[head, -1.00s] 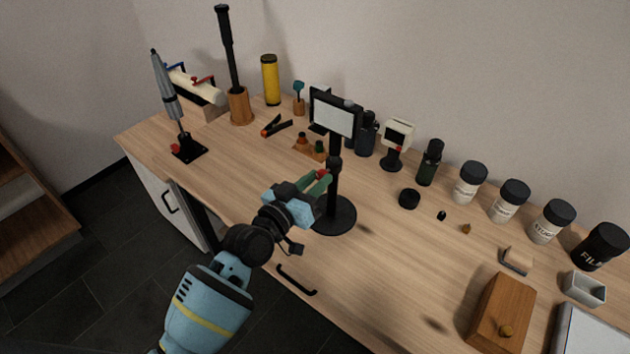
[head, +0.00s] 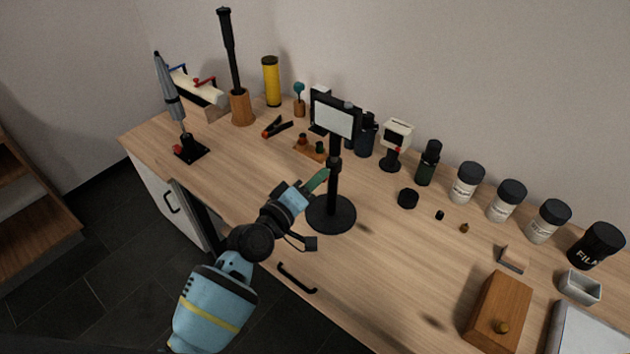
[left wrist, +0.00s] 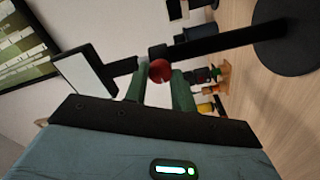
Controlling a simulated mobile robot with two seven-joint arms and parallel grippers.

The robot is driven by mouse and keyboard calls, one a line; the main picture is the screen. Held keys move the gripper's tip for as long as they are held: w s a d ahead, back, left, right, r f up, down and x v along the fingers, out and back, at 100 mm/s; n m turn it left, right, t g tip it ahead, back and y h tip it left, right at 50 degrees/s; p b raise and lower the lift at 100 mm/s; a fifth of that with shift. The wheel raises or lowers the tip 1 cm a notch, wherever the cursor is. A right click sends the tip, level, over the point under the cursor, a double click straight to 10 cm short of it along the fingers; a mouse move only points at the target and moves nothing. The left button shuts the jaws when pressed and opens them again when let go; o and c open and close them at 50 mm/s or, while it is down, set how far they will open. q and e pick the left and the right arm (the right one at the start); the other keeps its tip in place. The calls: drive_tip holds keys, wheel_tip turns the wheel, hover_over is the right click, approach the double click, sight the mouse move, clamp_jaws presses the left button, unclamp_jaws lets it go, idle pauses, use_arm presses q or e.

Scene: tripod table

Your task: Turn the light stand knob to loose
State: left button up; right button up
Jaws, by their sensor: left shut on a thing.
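The black light stand (head: 334,190) stands upright on the desk on a round base, with a pale rectangular light panel (head: 334,118) at its top. Its red knob (left wrist: 160,71) shows in the left wrist view, between the green fingertips, beside the stand's post (left wrist: 215,41). My left gripper (head: 324,177) reaches the post from the left, about mid-height, and is shut on the knob. In the head view the fingers hide the knob. My right gripper is in neither view.
A dark round cap (head: 408,198) and small pieces lie right of the base. Several lidded jars, such as the white one (head: 467,183), line the back. A wooden box (head: 498,312) stands at front right. The desk just right of the base is clear.

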use_arm(q)
drive_tip(key=shift+n, duration=0.4)
drive_tip(key=o, duration=1)
drive_tip(key=shift+s, duration=0.1)
drive_tip(key=v, duration=0.7)
drive_tip(key=shift+s+a, duration=0.2)
drive_tip(key=shift+a, duration=0.05)
